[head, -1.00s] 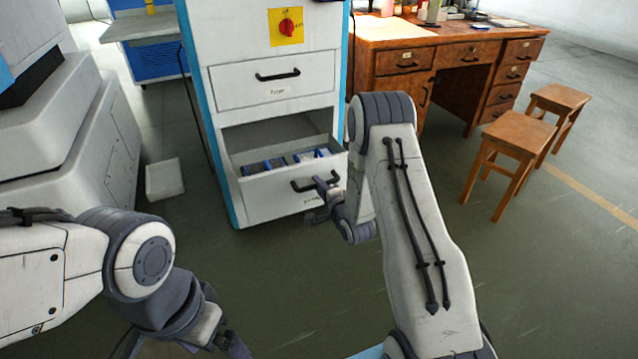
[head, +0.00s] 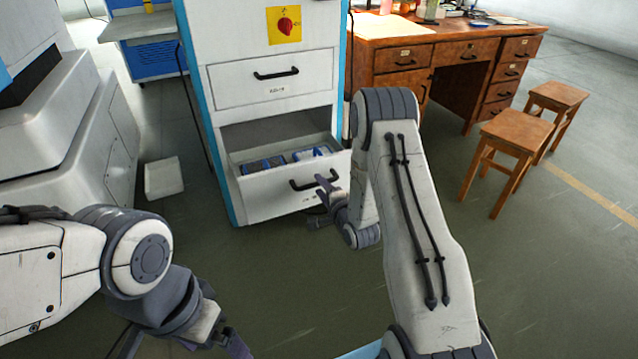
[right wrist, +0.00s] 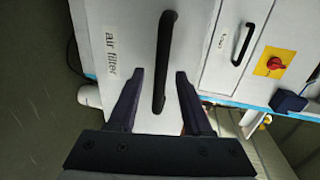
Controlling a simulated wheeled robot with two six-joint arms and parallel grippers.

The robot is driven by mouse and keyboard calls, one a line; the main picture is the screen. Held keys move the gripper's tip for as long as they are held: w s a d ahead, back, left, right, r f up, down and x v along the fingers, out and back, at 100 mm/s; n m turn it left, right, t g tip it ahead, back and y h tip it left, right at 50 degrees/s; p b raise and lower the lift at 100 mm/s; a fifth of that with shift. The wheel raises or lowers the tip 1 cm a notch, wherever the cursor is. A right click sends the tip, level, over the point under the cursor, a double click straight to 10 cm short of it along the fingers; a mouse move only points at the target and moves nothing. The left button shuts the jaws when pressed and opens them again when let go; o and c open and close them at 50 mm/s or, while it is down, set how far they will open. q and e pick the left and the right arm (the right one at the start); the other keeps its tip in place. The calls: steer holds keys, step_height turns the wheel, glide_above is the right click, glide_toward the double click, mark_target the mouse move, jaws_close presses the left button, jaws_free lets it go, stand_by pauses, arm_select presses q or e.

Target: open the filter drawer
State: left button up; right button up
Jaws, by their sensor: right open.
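The filter drawer (head: 268,201) is the lower drawer of the white cabinet and stands pulled out, with blue and white items (head: 285,161) inside. The right wrist view shows its white front (right wrist: 125,25), labelled "air filter", and its black bar handle (right wrist: 165,60). My right gripper (head: 320,201) is open and empty just in front of the handle's right end. In the right wrist view its fingers (right wrist: 160,74) lie on either side of the handle, with gaps. My left gripper (head: 226,342) is low at the bottom edge, partly cut off, away from the drawer.
A shut drawer (head: 270,88) with its own handle is above the filter drawer, under a red knob on a yellow plate (head: 286,24). A wooden desk (head: 400,60) and stools (head: 512,135) stand to the right. A white box (head: 164,178) lies on the floor at left.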

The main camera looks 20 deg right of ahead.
steer(key=p+v, duration=0.1)
steer(key=v, duration=0.7)
steer(key=shift+s, duration=0.1)
